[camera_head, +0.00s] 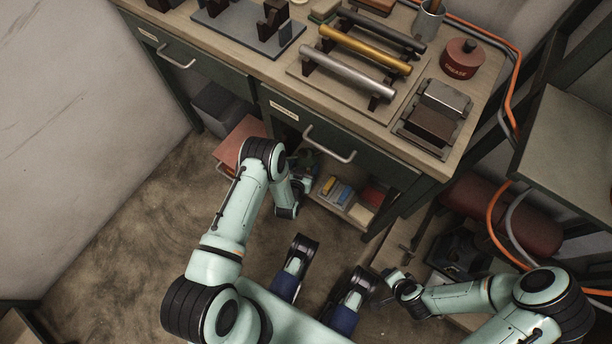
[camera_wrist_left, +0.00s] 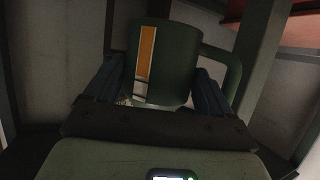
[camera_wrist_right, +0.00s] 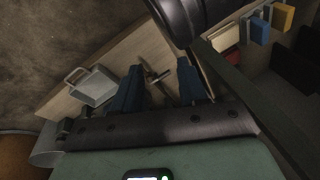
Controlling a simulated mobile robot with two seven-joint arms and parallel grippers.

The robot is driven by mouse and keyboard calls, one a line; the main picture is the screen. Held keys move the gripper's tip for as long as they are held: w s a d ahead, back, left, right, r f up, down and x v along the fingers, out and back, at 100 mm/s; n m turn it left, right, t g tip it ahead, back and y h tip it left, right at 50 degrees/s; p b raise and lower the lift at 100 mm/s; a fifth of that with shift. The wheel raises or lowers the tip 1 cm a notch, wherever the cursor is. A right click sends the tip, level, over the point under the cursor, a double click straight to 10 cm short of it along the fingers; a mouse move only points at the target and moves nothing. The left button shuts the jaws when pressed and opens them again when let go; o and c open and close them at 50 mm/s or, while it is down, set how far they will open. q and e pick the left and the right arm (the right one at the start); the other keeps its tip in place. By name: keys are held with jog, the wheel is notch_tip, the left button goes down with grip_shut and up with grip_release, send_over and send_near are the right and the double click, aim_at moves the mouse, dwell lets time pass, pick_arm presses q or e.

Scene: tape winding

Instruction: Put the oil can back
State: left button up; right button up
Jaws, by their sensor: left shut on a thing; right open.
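The oil can shows in the left wrist view as a dark green can (camera_wrist_left: 168,62) with an orange label stripe and a loop handle on its right. My left gripper (camera_wrist_left: 160,80) is shut on its body, one blue finger on each side. In the head view my left arm reaches into the open space under the workbench (camera_head: 235,78), and the left gripper and can are mostly hidden there by the arm. My right gripper (camera_wrist_right: 158,85) is open and empty, low at the right in the head view, above a wooden surface.
Under the bench are a red box (camera_head: 240,140), a dark grey bin (camera_head: 220,108) and a shelf with small coloured boxes (camera_head: 338,192). On top stand a red grease tin (camera_head: 462,58) and a rack of metal bars (camera_head: 350,72). A small metal tray (camera_wrist_right: 92,86) lies by my right gripper.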

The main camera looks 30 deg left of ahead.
pick_arm(q)
jog(key=shift+w+f+b, duration=0.15)
jog(key=shift+f+b, duration=2.35)
jog(key=shift+f, duration=4.3)
pick_arm(e)
jog(key=s+d+f+g, duration=0.1)
jog(key=s+f+g, duration=0.3)
jog(key=s+f, duration=0.4)
jog(key=s, duration=0.3)
jog(key=shift+s+d+m, duration=0.2)
jog(key=shift+m, duration=0.2)
pick_arm(q)
jog(key=shift+f, duration=0.1)
